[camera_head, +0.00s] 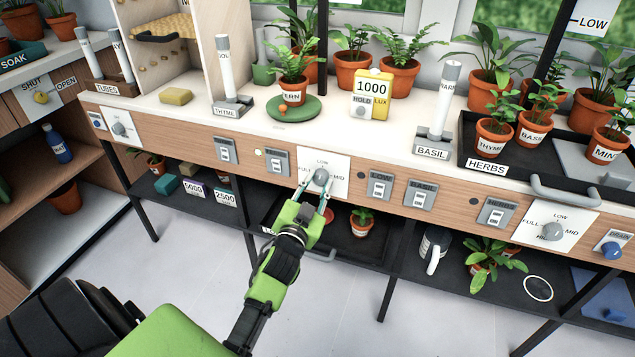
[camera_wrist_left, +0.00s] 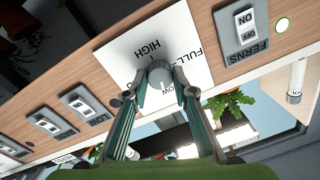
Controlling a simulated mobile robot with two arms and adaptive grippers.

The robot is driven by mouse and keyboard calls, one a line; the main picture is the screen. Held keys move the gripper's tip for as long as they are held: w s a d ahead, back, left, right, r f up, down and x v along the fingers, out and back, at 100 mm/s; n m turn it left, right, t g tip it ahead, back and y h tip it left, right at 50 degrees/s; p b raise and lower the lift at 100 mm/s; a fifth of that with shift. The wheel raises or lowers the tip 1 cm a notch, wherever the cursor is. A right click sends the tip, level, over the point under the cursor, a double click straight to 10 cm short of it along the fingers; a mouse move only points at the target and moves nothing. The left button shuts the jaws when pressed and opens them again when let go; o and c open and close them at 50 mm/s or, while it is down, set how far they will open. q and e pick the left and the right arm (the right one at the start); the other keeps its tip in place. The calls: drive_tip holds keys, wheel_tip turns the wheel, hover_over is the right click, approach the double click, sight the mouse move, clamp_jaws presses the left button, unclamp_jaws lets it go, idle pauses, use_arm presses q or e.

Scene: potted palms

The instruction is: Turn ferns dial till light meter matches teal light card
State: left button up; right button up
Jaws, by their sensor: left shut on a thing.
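The ferns dial is a grey knob (camera_head: 321,176) on a white plate (camera_head: 340,162) marked FULL, LOW and MID; HIGH shows in the wrist view. My left gripper (camera_head: 317,190) is shut on this knob (camera_wrist_left: 160,77), one finger on each side. I cannot tell its exact setting. The yellow light meter (camera_head: 383,112) stands on the bench beside the fern pot (camera_head: 293,93) and reads 1000 LUX. Cards marked 5000 (camera_head: 194,189) and 2500 (camera_head: 225,197) stand on the lower shelf; the 2500 one looks blue-teal. My right gripper is out of view.
The ferns switch (camera_head: 277,161) is left of the dial, with a lit lamp (camera_head: 258,152). Switches for LOW (camera_head: 380,186) and BASIL (camera_head: 421,197) are to its right. Another dial (camera_head: 552,231) is further right. A tray handle (camera_head: 320,256) juts out below.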

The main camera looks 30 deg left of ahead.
use_arm(q)
drive_tip(key=m, duration=0.3)
drive_tip(key=shift+m+p, duration=0.35)
drive_tip(key=shift+m, duration=0.05)
drive_tip(key=m, duration=0.3)
drive_tip(key=shift+m+h, duration=0.3)
drive_tip(key=shift+m, duration=0.1)
drive_tip(key=m, duration=0.3)
drive_tip(key=shift+m+t, duration=0.3)
drive_tip(key=shift+m, duration=2.2)
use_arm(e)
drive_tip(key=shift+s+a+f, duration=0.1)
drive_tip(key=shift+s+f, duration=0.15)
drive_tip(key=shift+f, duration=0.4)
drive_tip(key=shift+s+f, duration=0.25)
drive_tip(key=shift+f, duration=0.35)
use_arm(q)
drive_tip(key=shift+m+h, duration=0.3)
drive_tip(key=shift+m, duration=0.1)
